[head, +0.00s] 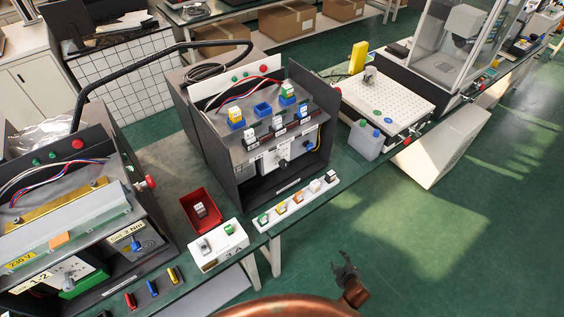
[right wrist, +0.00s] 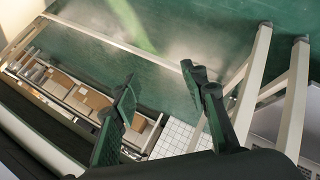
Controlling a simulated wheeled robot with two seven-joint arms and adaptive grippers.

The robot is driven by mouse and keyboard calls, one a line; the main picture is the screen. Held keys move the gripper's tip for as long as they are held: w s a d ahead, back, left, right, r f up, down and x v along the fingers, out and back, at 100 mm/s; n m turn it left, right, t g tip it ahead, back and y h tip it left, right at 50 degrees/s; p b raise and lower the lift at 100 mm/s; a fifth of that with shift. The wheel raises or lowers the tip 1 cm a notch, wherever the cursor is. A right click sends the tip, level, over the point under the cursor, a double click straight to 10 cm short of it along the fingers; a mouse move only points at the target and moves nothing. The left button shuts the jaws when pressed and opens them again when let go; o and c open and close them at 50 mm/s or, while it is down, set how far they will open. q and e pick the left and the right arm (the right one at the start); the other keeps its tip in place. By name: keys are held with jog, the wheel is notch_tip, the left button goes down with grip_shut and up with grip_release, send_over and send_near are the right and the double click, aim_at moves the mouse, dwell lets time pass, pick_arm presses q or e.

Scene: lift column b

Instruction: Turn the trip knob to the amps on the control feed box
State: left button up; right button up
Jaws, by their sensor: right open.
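A dark open-front box (head: 229,165) stands on the middle bench. Its white front panel (head: 270,160) carries a dark knob (head: 283,163) and a blue knob (head: 309,146); its small lettering is unreadable, so I cannot tell which knob is the trip knob. A small white box (head: 208,265) in front of it bears a "3 A" label (head: 233,251) and has grey and green parts on top. I cannot tell which one is the control feed box. My right gripper (head: 345,266) is open and empty, in front of the bench and well apart from both boxes; its fingers show in the right wrist view (right wrist: 160,78).
At left, another dark box shows "230 V", "1-2" and "Set 2 Nm" labels (head: 127,233).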

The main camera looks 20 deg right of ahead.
aim_at(286, 166)
jog(key=w+a+r+n+t, duration=0.1)
jog(key=w+r+n+t, duration=0.3)
jog(key=r, duration=0.9)
jog(key=w+r+n+t, duration=0.2)
jog(key=w+r, duration=0.5)
jog(key=r, duration=0.7)
jog(key=w+a+r+n+t, duration=0.1)
jog(key=w+r+n+t, duration=0.3)
jog(key=r, duration=0.9)
jog(key=w+a+r+n+y, duration=0.1)
jog(key=w+a+n+y, duration=0.1)
jog(key=a+n+y, duration=0.1)
jog(key=w+a+r+n+g+y, duration=0.1)
jog(key=a+n+y, duration=0.1)
jog(key=a+n, duration=0.3)
jog(key=w+a+r+n+g+y, duration=0.1)
jog(key=w+a+n+y, duration=0.1)
jog(key=a+n+y, duration=0.1)
jog(key=shift+w+a+r+n+y+p, duration=0.2)
jog(key=shift+a+n, duration=0.2)
jog(key=shift+a, duration=0.25)
jog(key=shift+w+a+r+n+y+p, duration=0.1)
jog(key=shift+a+n+p, duration=0.1)
jog(key=shift+a+n, duration=0.3)
jog(key=x, duration=0.6)
jog(key=shift+a+f, duration=0.2)
jog(key=shift+f, duration=0.05)
jog(key=shift+x, duration=0.75)
grip_shut()
